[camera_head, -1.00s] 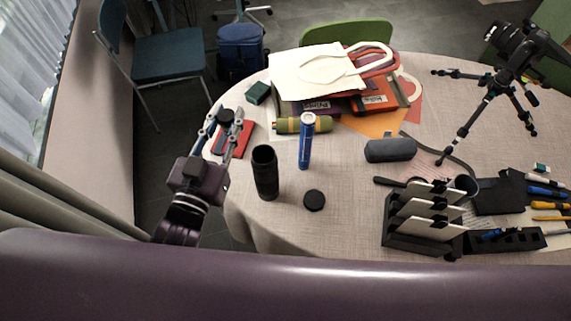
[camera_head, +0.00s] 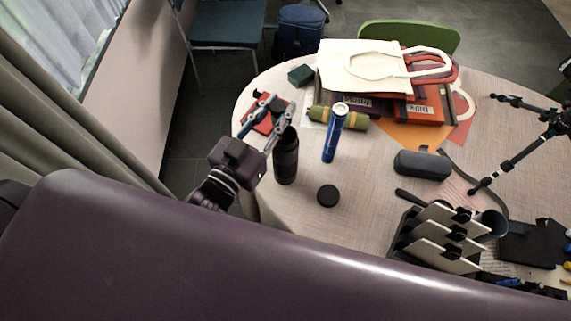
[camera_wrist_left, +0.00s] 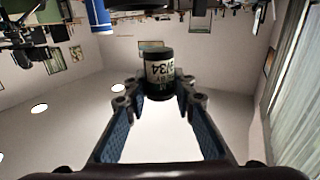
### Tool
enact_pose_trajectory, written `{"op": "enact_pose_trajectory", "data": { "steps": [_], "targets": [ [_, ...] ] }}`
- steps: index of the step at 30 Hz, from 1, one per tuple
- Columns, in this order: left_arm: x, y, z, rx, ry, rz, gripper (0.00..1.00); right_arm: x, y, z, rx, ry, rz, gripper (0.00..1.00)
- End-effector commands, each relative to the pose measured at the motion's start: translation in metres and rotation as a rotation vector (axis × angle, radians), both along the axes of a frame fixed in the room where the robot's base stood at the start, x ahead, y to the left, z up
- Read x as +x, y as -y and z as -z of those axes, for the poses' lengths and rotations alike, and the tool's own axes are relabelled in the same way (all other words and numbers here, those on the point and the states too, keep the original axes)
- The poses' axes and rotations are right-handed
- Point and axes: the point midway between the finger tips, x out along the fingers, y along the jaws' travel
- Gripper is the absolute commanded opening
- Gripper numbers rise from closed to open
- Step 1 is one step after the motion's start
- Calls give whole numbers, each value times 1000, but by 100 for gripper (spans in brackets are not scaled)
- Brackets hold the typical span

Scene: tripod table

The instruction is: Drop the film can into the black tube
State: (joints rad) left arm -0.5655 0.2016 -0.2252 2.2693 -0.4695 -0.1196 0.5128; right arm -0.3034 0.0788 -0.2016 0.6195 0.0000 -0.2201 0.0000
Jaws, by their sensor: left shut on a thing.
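The black tube (camera_head: 286,160) stands upright near the left edge of the round table. My left gripper (camera_head: 275,104) is just left of the tube, with its fingertips around the height of the tube's mouth or above it in the picture. It is shut on the film can (camera_head: 276,105), a small dark cylinder. In the left wrist view the film can (camera_wrist_left: 160,74) shows a pale label and sits between the blue-padded fingertips (camera_wrist_left: 158,88). The tube's opening is partly hidden by a finger. My right gripper is not in view.
A round black lid (camera_head: 328,195) lies right of the tube. A dark case (camera_head: 422,164) and a card rack (camera_head: 440,240) are further right.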

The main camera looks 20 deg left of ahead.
Motion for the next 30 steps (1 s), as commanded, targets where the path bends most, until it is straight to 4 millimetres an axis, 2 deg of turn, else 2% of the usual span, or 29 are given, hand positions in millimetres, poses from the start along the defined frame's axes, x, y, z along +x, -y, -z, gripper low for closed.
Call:
{"op": "enact_pose_trajectory", "data": {
  "steps": [2, 11, 12, 17, 26, 30],
  "targets": [
    [0, 0, 8, 0, 1, 0, 6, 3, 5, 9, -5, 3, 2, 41],
    [0, 0, 8, 0, 1, 0, 6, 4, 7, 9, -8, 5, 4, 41],
    [0, 0, 8, 0, 1, 0, 26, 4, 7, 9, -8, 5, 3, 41],
    [0, 0, 8, 0, 1, 0, 43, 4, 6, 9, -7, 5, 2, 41],
    [-1, 0, 8, 0, 0, 0, 44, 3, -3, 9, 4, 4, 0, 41],
    [-9, -2, 9, -1, -1, 0, 44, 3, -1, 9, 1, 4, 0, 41]
  ]
}}
